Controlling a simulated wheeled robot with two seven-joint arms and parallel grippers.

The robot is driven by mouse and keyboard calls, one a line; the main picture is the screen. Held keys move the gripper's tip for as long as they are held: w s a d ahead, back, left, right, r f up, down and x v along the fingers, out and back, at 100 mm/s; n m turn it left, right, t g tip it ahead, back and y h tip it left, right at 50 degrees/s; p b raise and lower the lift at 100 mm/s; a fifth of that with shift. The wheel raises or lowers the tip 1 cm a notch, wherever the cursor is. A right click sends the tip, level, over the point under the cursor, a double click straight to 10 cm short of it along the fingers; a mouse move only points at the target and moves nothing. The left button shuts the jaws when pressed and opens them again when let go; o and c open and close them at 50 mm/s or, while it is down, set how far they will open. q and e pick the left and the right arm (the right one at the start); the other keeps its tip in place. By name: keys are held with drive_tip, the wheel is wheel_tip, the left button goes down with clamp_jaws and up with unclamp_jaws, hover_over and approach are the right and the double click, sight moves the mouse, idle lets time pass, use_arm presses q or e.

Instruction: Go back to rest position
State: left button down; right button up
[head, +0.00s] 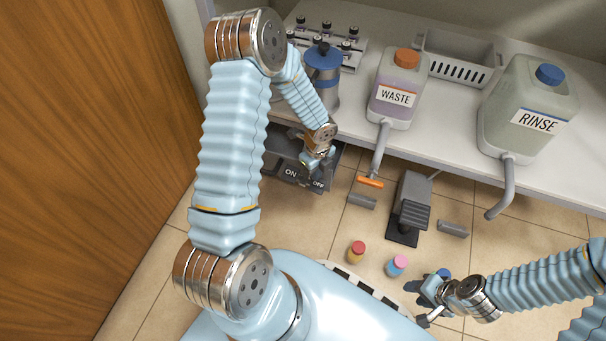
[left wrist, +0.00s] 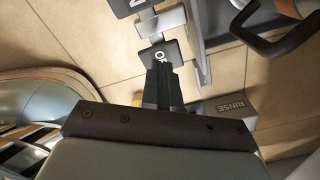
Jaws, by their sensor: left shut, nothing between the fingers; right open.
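My left gripper (head: 308,172) is at the front of the dark switch panel with ON and OFF labels (head: 291,172), below the counter edge. My right gripper (head: 421,302) is open at the lower right, beside a blue-capped vial (head: 444,273). Its fingers show only partly, so I cannot tell whether they touch that vial.
A waste jug (head: 398,92), a rinse jug (head: 530,105), a grey basket (head: 459,57) and a blue-topped canister (head: 322,62) stand on the counter (head: 450,130). A foot pedal (head: 409,210) is on the tiled floor. Red-capped (head: 356,252) and pink-capped (head: 397,266) vials are near me. A wooden door (head: 90,150) is left.

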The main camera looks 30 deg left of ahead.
use_arm(q)
wheel_tip(320, 180, up, 4)
drive_tip(key=p, duration=0.3)
drive_tip(key=shift+r, duration=0.15)
idle(0.3)
